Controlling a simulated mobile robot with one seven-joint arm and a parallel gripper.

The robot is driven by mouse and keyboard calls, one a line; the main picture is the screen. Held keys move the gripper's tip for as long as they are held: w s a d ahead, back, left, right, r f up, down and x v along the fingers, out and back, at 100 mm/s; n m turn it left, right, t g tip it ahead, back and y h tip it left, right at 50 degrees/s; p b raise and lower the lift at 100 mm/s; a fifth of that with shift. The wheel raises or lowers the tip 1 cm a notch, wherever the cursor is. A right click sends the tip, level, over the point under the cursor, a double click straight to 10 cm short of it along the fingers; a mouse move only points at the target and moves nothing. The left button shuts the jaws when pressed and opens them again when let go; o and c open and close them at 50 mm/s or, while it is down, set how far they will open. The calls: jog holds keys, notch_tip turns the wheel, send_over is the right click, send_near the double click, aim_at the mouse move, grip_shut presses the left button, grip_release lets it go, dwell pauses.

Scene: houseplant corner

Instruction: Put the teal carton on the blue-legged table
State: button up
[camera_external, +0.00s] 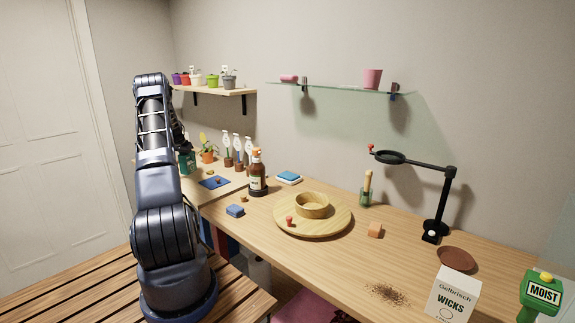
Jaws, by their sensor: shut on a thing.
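The teal carton (187,163) shows just right of my arm, over the far left table. It is small and partly hidden by my arm. My gripper (184,147) is shut on it from above, with its fingers mostly hidden. I cannot tell whether the carton's base touches the tabletop. The far left table (232,184) has a light wood top. Below it, dark red and blue parts show, and a blue leg is partly visible behind the nearer table's edge.
A brown bottle (258,172) stands to the right. A wall shelf with pots (215,92) hangs above. The near table holds a round board (335,222).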

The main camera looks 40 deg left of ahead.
jog(key=shift+f, duration=1.2)
jog(key=shift+f, duration=0.1)
jog(key=o, duration=1)
jog(key=v, duration=1.2)
